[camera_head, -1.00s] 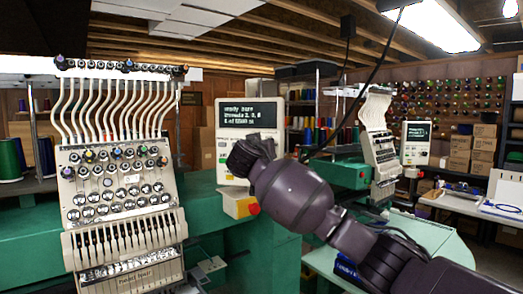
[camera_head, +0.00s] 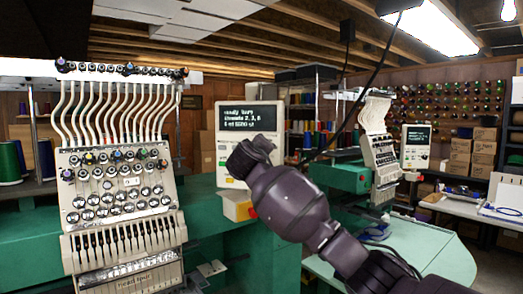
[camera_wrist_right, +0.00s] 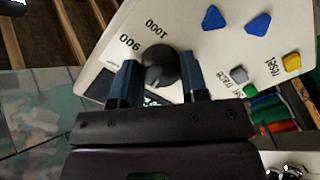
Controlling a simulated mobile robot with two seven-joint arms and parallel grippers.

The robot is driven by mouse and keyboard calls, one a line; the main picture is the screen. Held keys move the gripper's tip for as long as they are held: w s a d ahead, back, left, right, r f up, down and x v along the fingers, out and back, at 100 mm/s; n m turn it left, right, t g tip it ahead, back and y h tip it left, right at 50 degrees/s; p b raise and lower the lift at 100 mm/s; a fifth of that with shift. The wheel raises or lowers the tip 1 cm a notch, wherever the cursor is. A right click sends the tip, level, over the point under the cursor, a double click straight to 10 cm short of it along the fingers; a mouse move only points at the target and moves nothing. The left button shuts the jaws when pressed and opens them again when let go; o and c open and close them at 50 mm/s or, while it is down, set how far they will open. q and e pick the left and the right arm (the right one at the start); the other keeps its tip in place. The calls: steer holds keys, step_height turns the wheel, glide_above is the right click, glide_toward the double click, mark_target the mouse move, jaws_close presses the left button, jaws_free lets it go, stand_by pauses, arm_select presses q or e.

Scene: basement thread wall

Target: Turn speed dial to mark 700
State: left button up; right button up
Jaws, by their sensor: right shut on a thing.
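The black, round speed dial (camera_wrist_right: 158,66) sits on the cream control panel (camera_wrist_right: 215,50) in the right wrist view. The numbers 900 and 1000 are readable beside it; the 700 mark is not visible. My right gripper (camera_wrist_right: 159,78) is shut on the dial, one finger on each side. In the head view the same panel (camera_head: 224,122) has a dark screen with pale text, and my right gripper (camera_head: 247,155) covers its lower part, hiding the dial. My left gripper is not in view.
Blue arrow buttons (camera_wrist_right: 257,24) and small grey, green and yellow buttons lie on the panel near the dial. A multi-needle embroidery head (camera_head: 120,200) stands at the left.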

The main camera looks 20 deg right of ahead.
steer(key=shift+n, duration=0.8)
steer(key=o, duration=0.9)
steer(key=shift+s+a, duration=0.1)
steer(key=b+v, duration=0.2)
steer(key=v, duration=0.8)
steer(key=shift+s+a+b, duration=0.1)
steer(key=shift+s+b, duration=0.15)
steer(key=shift+b, duration=0.05)
